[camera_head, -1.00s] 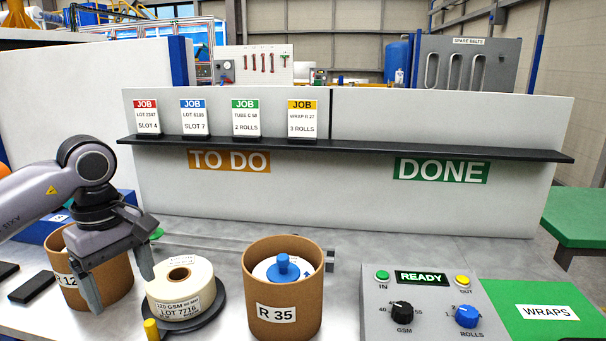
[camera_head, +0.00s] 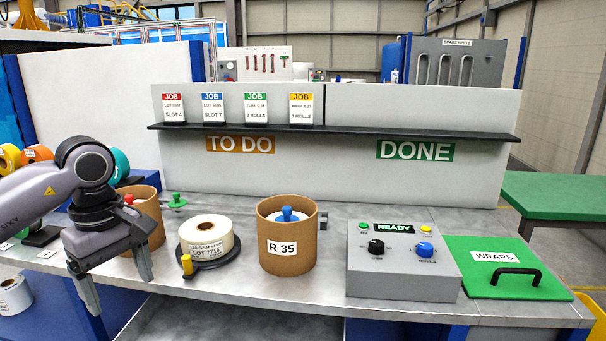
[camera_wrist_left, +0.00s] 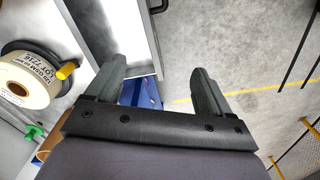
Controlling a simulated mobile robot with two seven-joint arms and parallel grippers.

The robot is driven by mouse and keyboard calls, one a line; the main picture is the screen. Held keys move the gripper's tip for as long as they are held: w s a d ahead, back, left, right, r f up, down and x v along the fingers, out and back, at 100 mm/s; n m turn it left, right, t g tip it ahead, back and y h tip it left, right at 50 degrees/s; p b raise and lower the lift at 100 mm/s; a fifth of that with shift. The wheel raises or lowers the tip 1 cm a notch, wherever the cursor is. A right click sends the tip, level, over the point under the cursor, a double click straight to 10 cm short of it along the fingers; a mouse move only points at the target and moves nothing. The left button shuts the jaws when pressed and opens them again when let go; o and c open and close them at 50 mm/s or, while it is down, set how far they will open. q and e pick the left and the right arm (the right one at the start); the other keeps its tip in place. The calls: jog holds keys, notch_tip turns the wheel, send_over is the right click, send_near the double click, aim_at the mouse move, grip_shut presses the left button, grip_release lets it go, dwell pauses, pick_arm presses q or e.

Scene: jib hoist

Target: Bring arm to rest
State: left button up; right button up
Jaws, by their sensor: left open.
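My left gripper (camera_head: 118,285) is open and empty in the head view. It hangs with its fingers pointing down at the left, by the front edge of the workbench (camera_head: 330,322). In the left wrist view the gripper (camera_wrist_left: 163,85) shows two spread fingers with only floor and bench edge between and beyond them. The gripper overlaps part of a brown tub (camera_head: 150,205) with a red knob in the head view. The roll marked LOT 7716 (camera_head: 207,236) stands right of the gripper, apart from it. My right gripper is not in view.
A brown tub marked R 35 (camera_head: 287,250) with a blue knob stands mid-bench. A grey control box (camera_head: 405,275) reads READY. A green WRAPS lid (camera_head: 540,262) lies at the right. Job cards stand on a black shelf (camera_head: 330,131) behind. Concrete floor (camera_wrist_left: 235,60) shows in the wrist view.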

pick_arm(q)
jog(key=s+a+f+n, duration=0.1)
jog(key=s+a+n, duration=0.1)
jog(key=a, duration=0.6)
jog(key=s+d+f+n+t+h, duration=0.2)
jog(key=d+f+n+h, duration=0.3)
jog(key=d+n+h, duration=0.3)
jog(key=s+d+f+n+t+h, duration=0.1)
jog(key=d+f+n+t+h, duration=0.1)
jog(key=d+f+n+h, duration=0.6)
jog(key=s+a+f+n+t+y, duration=0.2)
jog(key=a+f+n+t+y, duration=0.65)
jog(key=n, duration=1.25)
jog(key=s+a+f+n+g+y, duration=0.4)
jog(key=s+a+f+n+y, duration=0.2)
jog(key=s+a+f+n, duration=0.4)
jog(key=s+d+f+n+t, duration=0.1)
jog(key=d+n, duration=0.7)
jog(key=d, duration=1)
jog(key=shift+s+d+f+n+t+h, duration=0.15)
jog(key=shift+s+f+n+t+h, duration=0.25)
jog(key=shift+s, duration=0.2)
